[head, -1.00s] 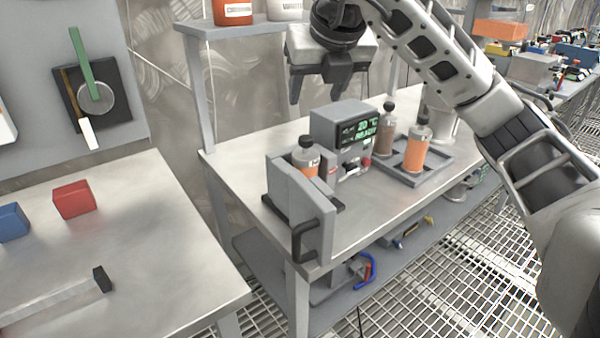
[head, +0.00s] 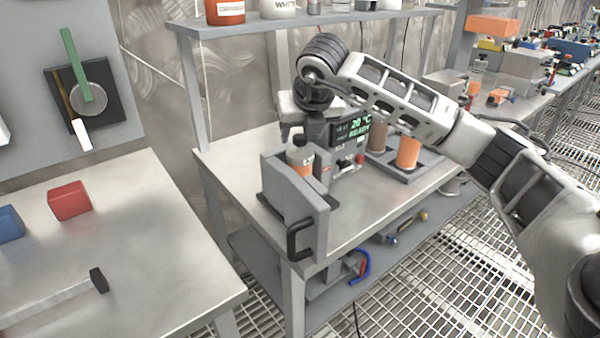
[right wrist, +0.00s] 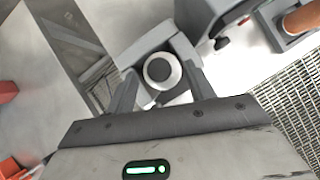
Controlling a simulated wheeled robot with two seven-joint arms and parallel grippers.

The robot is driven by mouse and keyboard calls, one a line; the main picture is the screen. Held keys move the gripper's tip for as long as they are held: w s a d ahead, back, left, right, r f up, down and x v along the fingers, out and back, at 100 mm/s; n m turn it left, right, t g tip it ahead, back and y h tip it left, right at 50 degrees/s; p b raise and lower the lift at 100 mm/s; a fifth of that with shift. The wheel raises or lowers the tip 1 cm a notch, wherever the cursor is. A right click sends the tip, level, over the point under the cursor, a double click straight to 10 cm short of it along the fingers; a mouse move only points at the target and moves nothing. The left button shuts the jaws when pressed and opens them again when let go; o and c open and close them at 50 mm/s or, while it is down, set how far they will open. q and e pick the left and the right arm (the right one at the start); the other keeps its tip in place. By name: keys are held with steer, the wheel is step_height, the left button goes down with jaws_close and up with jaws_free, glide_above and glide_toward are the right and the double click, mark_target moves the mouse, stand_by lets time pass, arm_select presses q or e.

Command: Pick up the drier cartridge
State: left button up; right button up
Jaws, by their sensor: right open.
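My right gripper (head: 299,132) is open and points down over the cartridge in the unit. In the right wrist view the round cap (right wrist: 160,71) shows between the spread fingers (right wrist: 161,90). I cannot tell how deep the fingers reach. My left gripper is out of view.
The unit's display box (head: 350,135) stands right behind the cartridge and reads 20 °C. A door with a black handle (head: 300,240) is at the unit's front. A shelf (head: 270,27) with containers hangs above the bench. The bench front (head: 375,203) is clear.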

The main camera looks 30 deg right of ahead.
steer(key=shift+x, duration=0.8)
jaws_close()
steer(key=shift+r, duration=0.1)
